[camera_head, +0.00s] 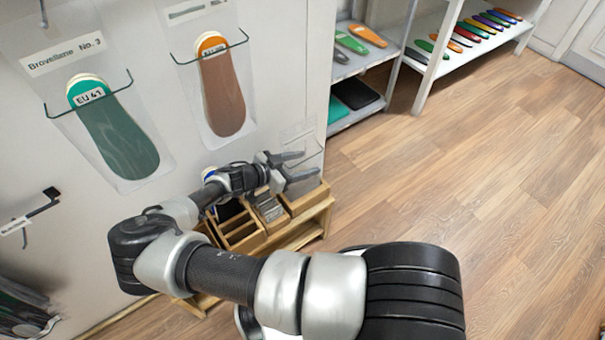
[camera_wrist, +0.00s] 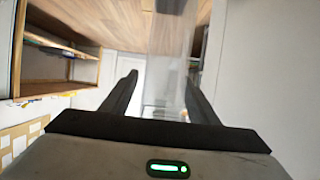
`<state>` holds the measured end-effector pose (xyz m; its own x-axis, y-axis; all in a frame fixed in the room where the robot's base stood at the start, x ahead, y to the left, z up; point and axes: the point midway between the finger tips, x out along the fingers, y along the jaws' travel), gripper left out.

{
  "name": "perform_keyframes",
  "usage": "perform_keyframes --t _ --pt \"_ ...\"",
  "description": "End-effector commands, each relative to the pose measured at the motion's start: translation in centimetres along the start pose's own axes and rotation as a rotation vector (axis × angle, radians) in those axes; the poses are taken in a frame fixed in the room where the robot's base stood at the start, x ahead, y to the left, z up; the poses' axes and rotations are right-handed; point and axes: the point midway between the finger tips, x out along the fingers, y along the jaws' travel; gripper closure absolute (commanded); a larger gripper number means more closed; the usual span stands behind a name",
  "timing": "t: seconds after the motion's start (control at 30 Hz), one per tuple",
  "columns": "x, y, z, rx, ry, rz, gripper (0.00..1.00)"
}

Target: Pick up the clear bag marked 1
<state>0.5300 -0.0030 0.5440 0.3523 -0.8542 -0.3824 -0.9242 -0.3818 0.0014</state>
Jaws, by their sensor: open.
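A clear, see-through bag (camera_head: 298,135) hangs at the right end of the white wall in the head view. My gripper (camera_head: 309,163) is at it, with its two fingers apart. In the wrist view, my gripper (camera_wrist: 162,78) is open, and the clear bag (camera_wrist: 168,50) shows as a faint upright sheet between and beyond the fingers. I cannot read a mark on this bag. I cannot tell whether either finger touches it. Part of the bag is hidden behind the fingers in the head view.
Two bagged insoles, one green (camera_head: 113,130) and one brown (camera_head: 222,90), hang on wire hooks left of my gripper. A wooden organiser (camera_head: 246,240) stands on a low stand below it. Shelves with coloured insoles (camera_head: 478,30) stand at the back. The wooden floor (camera_head: 500,190) is clear.

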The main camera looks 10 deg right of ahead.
Motion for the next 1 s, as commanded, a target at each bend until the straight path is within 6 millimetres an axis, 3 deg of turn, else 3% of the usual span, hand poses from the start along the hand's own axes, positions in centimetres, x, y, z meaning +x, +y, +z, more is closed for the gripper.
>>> perform_keyframes --t 0.2,0.53,0.83,1.0 --pt "0.1 -0.1 0.0 0.000 -0.001 -0.002 0.47" --pt "0.0 -0.1 0.0 0.000 -0.001 -0.001 1.00" --pt "0.0 -0.2 -0.3 0.001 -0.001 -0.001 1.00" --pt "0.0 -0.8 -1.6 0.004 -0.001 0.002 1.00"
